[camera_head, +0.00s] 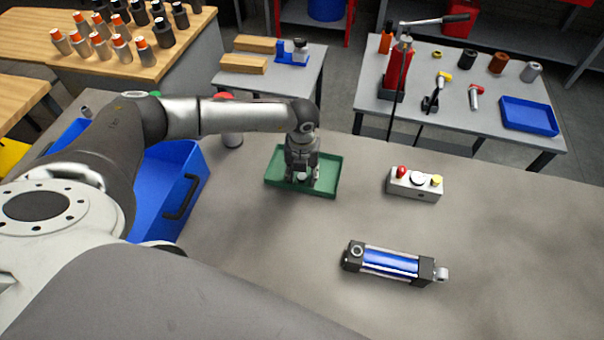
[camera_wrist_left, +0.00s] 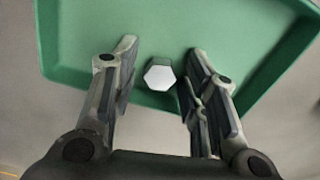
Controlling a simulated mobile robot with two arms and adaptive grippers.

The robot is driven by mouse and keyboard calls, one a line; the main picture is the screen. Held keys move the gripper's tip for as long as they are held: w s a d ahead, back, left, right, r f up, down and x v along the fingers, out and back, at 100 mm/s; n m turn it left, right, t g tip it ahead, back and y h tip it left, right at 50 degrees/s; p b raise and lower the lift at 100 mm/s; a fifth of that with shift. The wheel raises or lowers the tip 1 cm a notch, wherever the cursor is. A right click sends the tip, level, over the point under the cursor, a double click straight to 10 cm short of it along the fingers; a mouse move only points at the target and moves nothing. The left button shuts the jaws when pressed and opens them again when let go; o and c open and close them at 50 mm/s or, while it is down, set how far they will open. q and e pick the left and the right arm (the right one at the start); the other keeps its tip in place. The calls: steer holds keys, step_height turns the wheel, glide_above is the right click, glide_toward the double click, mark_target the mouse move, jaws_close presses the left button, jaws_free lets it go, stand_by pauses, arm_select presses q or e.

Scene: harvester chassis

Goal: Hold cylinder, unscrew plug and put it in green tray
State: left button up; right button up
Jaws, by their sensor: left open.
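The green tray (camera_head: 328,182) sits on the grey bench, left of the control box. My left gripper (camera_head: 301,181) points down over the tray. In the left wrist view, its fingers (camera_wrist_left: 162,50) are spread apart. A silver hexagonal plug (camera_wrist_left: 159,74) shows between them against the tray floor, touching neither finger; whether it rests on the floor is hard to tell. The cylinder (camera_head: 390,262), with a blue barrel and black end blocks, lies on the bench at lower right. A round port ring shows on its left block. My right gripper is out of view.
A control box (camera_head: 415,184) with red, white and yellow buttons stands right of the tray. A blue crate (camera_head: 160,200) is at left. Tables behind hold tools, a red pump (camera_head: 397,75) and a blue tray (camera_head: 529,116). The bench's right side is clear.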

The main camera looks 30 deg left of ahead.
mark_target(302, 177)
arm_select(q)
steer(key=shift+r, duration=0.6)
step_height(302, 177, up, 11)
steer(key=b, duration=0.3)
